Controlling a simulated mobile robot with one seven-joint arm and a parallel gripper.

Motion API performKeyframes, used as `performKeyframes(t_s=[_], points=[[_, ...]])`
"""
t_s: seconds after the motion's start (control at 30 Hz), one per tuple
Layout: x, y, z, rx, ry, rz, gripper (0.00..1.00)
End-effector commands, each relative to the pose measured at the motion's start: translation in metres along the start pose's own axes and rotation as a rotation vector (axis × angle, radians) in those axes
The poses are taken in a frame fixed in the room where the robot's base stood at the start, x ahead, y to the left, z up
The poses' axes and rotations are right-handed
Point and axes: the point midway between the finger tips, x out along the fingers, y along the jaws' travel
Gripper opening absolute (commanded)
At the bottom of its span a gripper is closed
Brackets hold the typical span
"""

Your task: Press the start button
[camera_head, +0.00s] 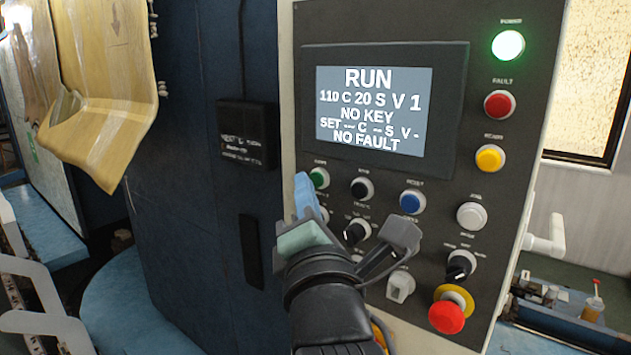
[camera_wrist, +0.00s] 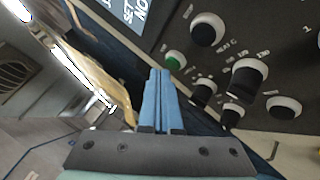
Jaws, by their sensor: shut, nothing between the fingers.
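The green button (camera_head: 319,178) sits below the left part of the screen on the control panel (camera_head: 480,150). It also shows in the wrist view (camera_wrist: 175,62), just beyond my fingertips and slightly to their right. My gripper (camera_head: 304,188) is shut and empty, its blue fingers pointing at the panel beside the green button. In the wrist view the two fingers (camera_wrist: 160,80) lie together. I cannot tell whether the tips touch the button. The screen (camera_head: 373,110) reads RUN, 110 C 20 S V 1, NO KEY and NO FAULT.
A black button (camera_head: 361,188), a blue button (camera_head: 412,201) and a black knob (camera_head: 356,232) are close by on the right. A red mushroom button (camera_head: 447,316) is at the lower right. A dark blue machine wall (camera_head: 200,200) stands left of the panel. A green lamp (camera_head: 508,46) glows.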

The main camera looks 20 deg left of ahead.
Motion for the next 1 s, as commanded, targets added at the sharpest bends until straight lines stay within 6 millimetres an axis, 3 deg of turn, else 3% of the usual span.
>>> performKeyframes(t_s=[0.43, 1.0], points=[[-0.005, 0.003, -0.004, 0.0, 0.001, 0.001, 0.0], [-0.037, 0.027, -0.028, 0.001, 0.001, 0.0, 0.0]])
